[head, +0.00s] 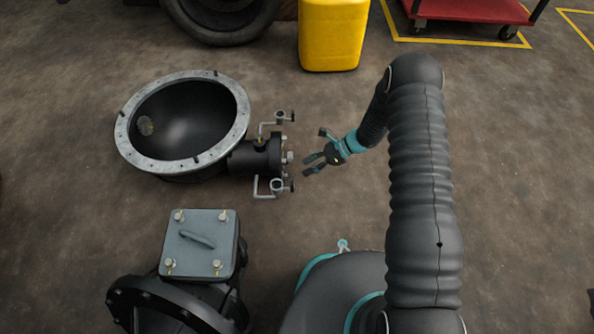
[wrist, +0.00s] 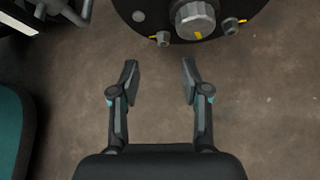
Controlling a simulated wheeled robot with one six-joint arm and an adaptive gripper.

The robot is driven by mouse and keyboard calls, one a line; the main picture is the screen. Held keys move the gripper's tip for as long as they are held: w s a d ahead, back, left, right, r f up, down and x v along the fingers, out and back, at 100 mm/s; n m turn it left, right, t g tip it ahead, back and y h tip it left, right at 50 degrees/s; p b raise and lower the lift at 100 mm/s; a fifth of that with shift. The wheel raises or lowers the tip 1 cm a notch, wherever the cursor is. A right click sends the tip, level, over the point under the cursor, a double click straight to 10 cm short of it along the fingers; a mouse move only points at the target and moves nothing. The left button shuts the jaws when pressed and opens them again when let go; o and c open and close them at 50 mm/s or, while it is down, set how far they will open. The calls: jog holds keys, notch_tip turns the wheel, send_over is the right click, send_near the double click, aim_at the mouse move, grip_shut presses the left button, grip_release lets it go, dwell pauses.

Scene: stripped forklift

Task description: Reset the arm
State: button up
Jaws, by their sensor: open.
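My gripper (head: 314,163) is open and empty, its two fingers spread apart and pointing left. It sits just right of the black flange end (head: 276,158) of a round metal housing. In the wrist view my gripper (wrist: 160,75) shows both fingers apart with bare floor between them. The dark flange (wrist: 225,22) with a large central bolt (wrist: 195,18) lies just beyond the fingertips. My arm reaches from the base at the lower right, up and over to the gripper.
The open bowl-shaped housing (head: 240,103) lies on the floor at left, with bent metal brackets (head: 265,188) beside its flange. A grey-topped black unit (head: 201,255) stands at lower left. A yellow canister (head: 331,35), a tyre (head: 222,38) and a red cart (head: 470,10) stand behind. Floor at right is clear.

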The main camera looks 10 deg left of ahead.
jog(key=shift+v, duration=2.2)
